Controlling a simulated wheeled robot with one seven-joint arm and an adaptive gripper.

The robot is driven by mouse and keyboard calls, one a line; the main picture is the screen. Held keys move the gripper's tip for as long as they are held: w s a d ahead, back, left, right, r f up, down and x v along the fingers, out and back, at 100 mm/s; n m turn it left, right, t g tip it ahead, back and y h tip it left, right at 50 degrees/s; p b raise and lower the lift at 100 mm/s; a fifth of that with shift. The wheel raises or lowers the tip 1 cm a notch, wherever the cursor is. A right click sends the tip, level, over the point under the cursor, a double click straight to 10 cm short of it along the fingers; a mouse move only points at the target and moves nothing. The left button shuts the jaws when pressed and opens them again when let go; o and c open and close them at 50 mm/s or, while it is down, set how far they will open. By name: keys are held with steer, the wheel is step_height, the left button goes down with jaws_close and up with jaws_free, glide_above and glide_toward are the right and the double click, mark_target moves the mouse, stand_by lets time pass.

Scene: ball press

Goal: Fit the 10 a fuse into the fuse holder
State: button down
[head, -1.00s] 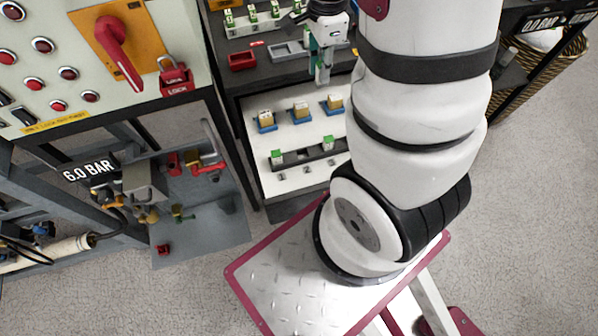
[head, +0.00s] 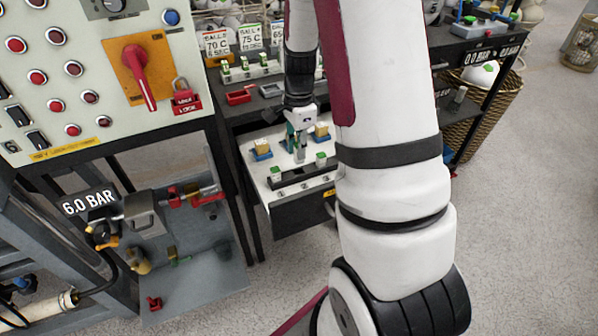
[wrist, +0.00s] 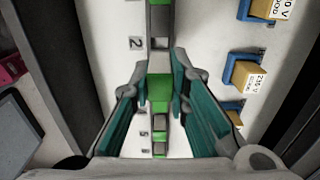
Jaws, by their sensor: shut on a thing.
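The fuse holder is a dark rail (head: 297,170) on a white panel, with a green-topped fuse standing at its left end (head: 276,173) and another at its right end (head: 321,159). My gripper (head: 299,152) points down over the rail, between those two fuses. In the wrist view my gripper (wrist: 159,90) has its teal fingers shut on a green fuse (wrist: 159,88).
Yellow blocks on blue bases (head: 261,149) stand behind the rail; one such block (wrist: 246,76) is right of my fingers in the wrist view. A red tray (head: 239,97) and more green fuses (head: 244,69) are on the dark shelf behind. A control panel with a red handle (head: 140,75) stands left.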

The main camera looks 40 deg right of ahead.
mark_target(299, 163)
steer(key=shift+f, duration=2.95)
steer(key=shift+f+b, duration=0.15)
steer(key=shift+b, duration=0.15)
steer(key=c, duration=1.5)
jaws_free()
steer(key=shift+c, duration=0.2)
